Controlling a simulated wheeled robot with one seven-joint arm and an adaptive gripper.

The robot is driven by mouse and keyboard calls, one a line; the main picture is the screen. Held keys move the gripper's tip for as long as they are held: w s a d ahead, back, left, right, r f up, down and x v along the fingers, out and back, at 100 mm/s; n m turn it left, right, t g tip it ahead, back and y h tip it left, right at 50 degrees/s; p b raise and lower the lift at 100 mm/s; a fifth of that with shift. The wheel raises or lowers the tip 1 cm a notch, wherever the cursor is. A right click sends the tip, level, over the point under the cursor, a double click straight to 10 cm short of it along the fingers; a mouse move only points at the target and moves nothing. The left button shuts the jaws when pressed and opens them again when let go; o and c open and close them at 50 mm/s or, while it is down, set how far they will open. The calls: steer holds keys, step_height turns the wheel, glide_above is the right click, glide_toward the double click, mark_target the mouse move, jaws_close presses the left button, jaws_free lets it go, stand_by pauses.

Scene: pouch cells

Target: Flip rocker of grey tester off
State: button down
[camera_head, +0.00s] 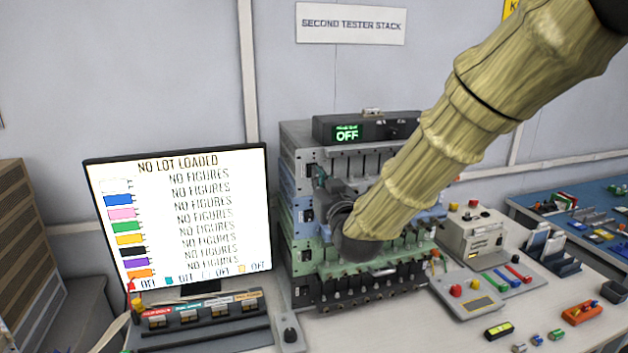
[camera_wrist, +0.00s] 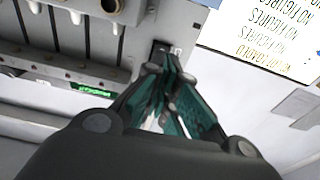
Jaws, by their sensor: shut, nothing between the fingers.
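The grey tester (camera_head: 298,158) is the top unit of the tester stack, under a black box with a green display. In the wrist view its grey panel (camera_wrist: 60,68) fills the upper left. A dark rocker (camera_wrist: 159,47) shows at the panel's end, just beyond my fingertips. My gripper (camera_wrist: 170,64) is shut and empty, with its teal-padded fingers together at the rocker. I cannot tell whether they touch it, and its position is partly hidden. In the head view my gripper (camera_head: 322,184) is at the stack's left front, mostly hidden behind my wrist.
Blue (camera_head: 288,183), green (camera_head: 303,262) and black testers lie below the grey one. A monitor (camera_head: 180,220) stands close on the left. A switch strip (camera_head: 200,318) lies before it. Small devices crowd the bench at right.

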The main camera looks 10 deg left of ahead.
steer(key=r+b+v, duration=0.1)
steer(key=b+v, duration=0.2)
steer(key=v, duration=0.7)
steer(key=shift+s+d+f, duration=0.15)
steer(key=shift+d+f, duration=0.1)
steer(key=shift+f, duration=0.25)
